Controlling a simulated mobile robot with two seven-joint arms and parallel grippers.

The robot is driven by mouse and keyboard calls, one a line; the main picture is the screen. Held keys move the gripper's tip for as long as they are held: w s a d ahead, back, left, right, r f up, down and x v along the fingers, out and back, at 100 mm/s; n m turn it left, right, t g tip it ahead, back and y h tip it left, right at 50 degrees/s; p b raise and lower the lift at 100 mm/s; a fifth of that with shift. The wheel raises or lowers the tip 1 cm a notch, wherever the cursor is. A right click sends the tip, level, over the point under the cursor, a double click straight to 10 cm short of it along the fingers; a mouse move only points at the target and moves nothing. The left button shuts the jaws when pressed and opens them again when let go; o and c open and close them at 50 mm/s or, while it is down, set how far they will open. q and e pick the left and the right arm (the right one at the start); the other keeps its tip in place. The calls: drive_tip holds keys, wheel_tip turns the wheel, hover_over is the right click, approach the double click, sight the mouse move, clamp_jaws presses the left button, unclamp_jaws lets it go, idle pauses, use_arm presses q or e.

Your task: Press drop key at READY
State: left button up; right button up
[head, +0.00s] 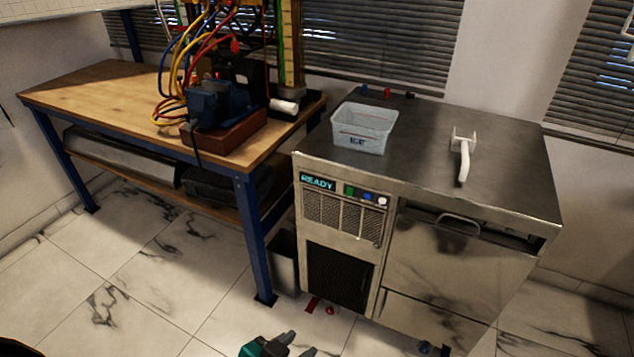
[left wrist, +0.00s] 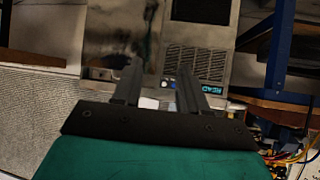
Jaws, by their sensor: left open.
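The steel machine has a lit display (head: 318,182) reading READY at the top left of its front. To its right sit a green key (head: 349,190), a blue key (head: 367,196) and a white key (head: 382,201); their labels are too small to read. My left gripper (head: 297,345) is open and empty, low in front of the machine and apart from it. In the left wrist view, the gripper (left wrist: 158,68) points toward the panel, which appears upside down. The READY display (left wrist: 209,87) and blue key (left wrist: 172,84) show there; a finger partly covers the panel. My right gripper is not in view.
A wooden bench (head: 90,88) with blue legs, hoses and a vise (head: 220,105) stands left. A grey bin (head: 284,262) stands between. The tiled floor in front looks mostly clear.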

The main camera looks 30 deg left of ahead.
use_arm(q)
drive_tip(key=shift+c, duration=0.3)
clamp_jaws()
idle(1.5)
